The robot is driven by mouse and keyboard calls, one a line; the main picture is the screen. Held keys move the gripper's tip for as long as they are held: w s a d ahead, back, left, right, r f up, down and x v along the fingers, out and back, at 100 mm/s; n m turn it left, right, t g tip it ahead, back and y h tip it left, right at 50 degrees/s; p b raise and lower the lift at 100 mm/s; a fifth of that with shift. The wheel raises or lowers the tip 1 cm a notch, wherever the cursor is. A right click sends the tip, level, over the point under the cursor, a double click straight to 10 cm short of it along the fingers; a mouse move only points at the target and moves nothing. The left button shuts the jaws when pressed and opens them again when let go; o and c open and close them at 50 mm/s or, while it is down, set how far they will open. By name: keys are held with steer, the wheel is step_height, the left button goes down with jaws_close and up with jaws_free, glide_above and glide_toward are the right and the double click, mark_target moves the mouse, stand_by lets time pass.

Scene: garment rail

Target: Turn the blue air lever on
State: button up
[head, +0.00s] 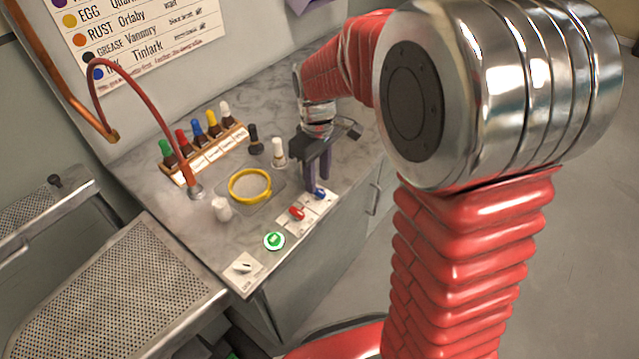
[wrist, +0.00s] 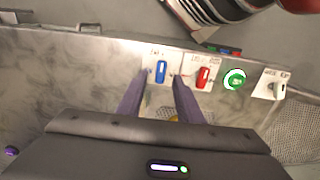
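The blue air lever (head: 319,193) is a small blue handle on a white plate at the front edge of the bench. It also shows in the wrist view (wrist: 161,71), its handle lying along the picture's vertical. My gripper (head: 316,184) points down at the lever. In the wrist view my gripper (wrist: 161,82) is open, one dark purple finger towards each side of the lever, with clear gaps. Nothing is held between the fingers. I cannot tell how far the fingertips are above the plate. The plate's small lettering is unreadable.
A red lever (head: 297,213) is close beside the blue one, then a lit green button (head: 274,240) and a white dial plate (head: 243,267). Behind are a yellow ring (head: 250,185), a white bottle (head: 279,152), a dark bottle (head: 254,140) and a bottle rack (head: 205,152).

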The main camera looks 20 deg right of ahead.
mark_target(318, 189)
steer(key=shift+f, duration=1.65)
steer(key=shift+c, duration=0.5)
jaws_close()
steer(key=shift+d, duration=0.15)
